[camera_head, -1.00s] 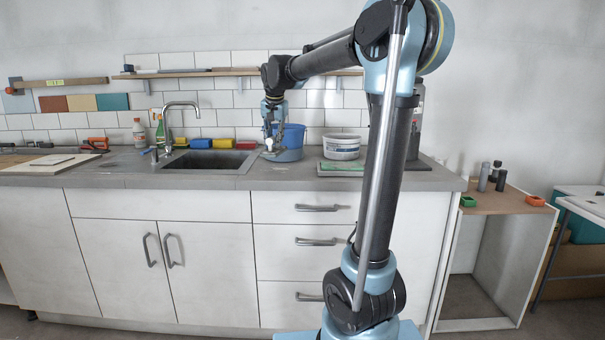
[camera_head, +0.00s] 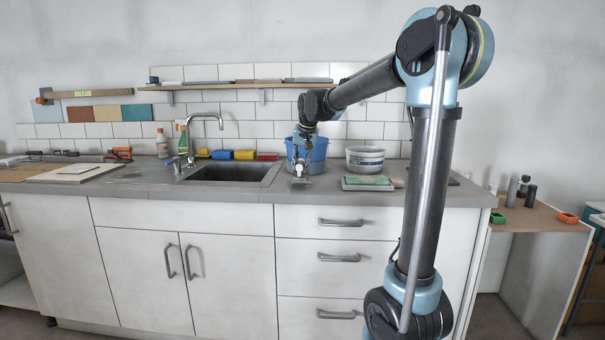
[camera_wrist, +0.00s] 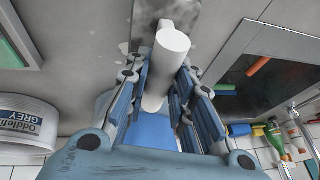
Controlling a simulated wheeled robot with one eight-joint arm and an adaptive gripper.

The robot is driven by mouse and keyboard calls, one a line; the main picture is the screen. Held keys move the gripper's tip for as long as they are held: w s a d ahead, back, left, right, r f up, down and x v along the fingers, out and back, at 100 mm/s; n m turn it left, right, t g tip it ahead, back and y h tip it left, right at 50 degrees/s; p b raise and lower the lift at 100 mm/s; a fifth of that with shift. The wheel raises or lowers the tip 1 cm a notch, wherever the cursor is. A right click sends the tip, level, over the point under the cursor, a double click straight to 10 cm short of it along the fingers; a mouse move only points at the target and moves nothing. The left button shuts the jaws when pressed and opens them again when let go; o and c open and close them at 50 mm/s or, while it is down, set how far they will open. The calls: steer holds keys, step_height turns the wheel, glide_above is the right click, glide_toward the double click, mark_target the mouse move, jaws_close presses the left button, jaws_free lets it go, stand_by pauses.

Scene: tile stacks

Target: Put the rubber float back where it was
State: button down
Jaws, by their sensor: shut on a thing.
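The rubber float shows in the wrist view as a thick white handle (camera_wrist: 168,62) over a smeared grey plate (camera_wrist: 150,14). My gripper (camera_wrist: 160,95) is shut on the handle, its jointed fingers on both sides. In the head view my gripper (camera_head: 299,160) points down in front of the blue bucket (camera_head: 319,153), with the float's thin plate (camera_head: 299,181) beneath it, close above or on the grey counter (camera_head: 240,190). I cannot tell whether the plate touches the counter. Part of the handle and plate is hidden by my fingers.
The sink (camera_head: 230,172) lies to the left, with coloured blocks (camera_head: 222,154) and bottles behind it. A white tub (camera_head: 365,158) stands right of the bucket, behind a green pad on a grey tray (camera_head: 350,187). Counter between sink and tray looks clear.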

steer(key=shift+f, duration=1.45)
steer(key=c, duration=1.4)
jaws_free()
steer(key=v, duration=1.2)
steer(key=s+d+f+g+h, duration=0.1)
steer(key=s+d+f, duration=0.55)
steer(key=s, duration=0.25)
steer(key=s+d+f, duration=0.6)
steer(key=s+d, duration=0.2)
steer(key=s, duration=0.1)
steer(key=s+d+f, duration=0.4)
steer(key=s+f, duration=0.4)
steer(key=f, duration=0.1)
steer(key=s+d+f+n+g+h, duration=0.1)
steer(key=s+d+f, duration=0.3)
steer(key=s+f, duration=0.5)
steer(key=shift+s+f, duration=0.3)
